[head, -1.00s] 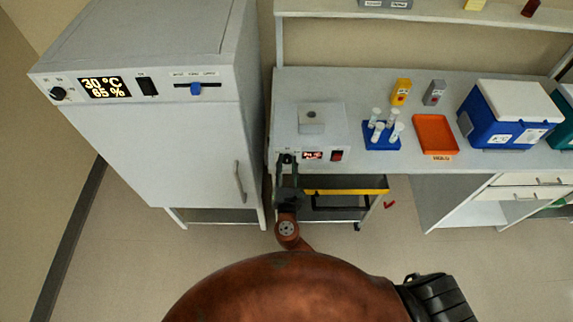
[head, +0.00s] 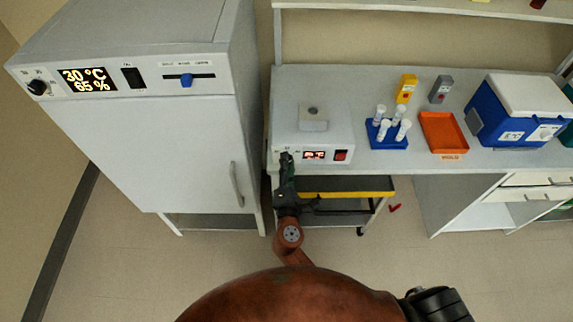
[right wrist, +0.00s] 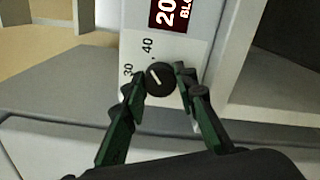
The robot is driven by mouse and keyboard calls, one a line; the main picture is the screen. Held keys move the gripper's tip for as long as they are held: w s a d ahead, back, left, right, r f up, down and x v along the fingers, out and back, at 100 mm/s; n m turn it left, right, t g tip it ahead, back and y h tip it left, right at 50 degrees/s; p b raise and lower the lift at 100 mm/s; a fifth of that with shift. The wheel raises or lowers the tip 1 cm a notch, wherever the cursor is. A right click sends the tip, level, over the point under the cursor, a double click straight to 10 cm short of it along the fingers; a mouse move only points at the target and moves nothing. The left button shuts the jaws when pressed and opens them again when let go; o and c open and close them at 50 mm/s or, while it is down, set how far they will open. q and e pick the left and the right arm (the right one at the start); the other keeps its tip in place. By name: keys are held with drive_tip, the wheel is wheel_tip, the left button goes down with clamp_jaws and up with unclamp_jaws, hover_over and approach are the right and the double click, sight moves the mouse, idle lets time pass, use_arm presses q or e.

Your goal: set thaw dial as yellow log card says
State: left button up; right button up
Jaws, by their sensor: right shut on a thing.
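The thaw dial (right wrist: 160,79) is a small round black knob with a white pointer line, on the front of a white block heater (head: 333,147). In the right wrist view the pointer slants towards the upper left, roughly between the 30 and 40 marks. My right gripper (head: 286,163) is at the heater's left front and largely hides the dial in the head view. Its two green-and-black fingers (right wrist: 160,77) are shut on the dial from both sides. A red display (right wrist: 170,10) beside it shows 20, partly cut off. No readable yellow log card shows. My left gripper is not in view.
A white cabinet (head: 140,140) with its own knob and slider stands close on the left. Right of the heater are a blue tube rack (head: 386,143), an orange tray (head: 443,132) and a blue cooler (head: 500,125). A black-and-yellow cart (head: 345,190) sits below.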

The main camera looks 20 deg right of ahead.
drive_tip(key=shift+f+m+b, duration=0.1)
drive_tip(key=shift+m+b, duration=0.35)
drive_tip(key=shift+m, duration=0.35)
drive_tip(key=o, duration=1.2)
drive_tip(key=shift+c, duration=0.2)
drive_tip(key=v, duration=1.2)
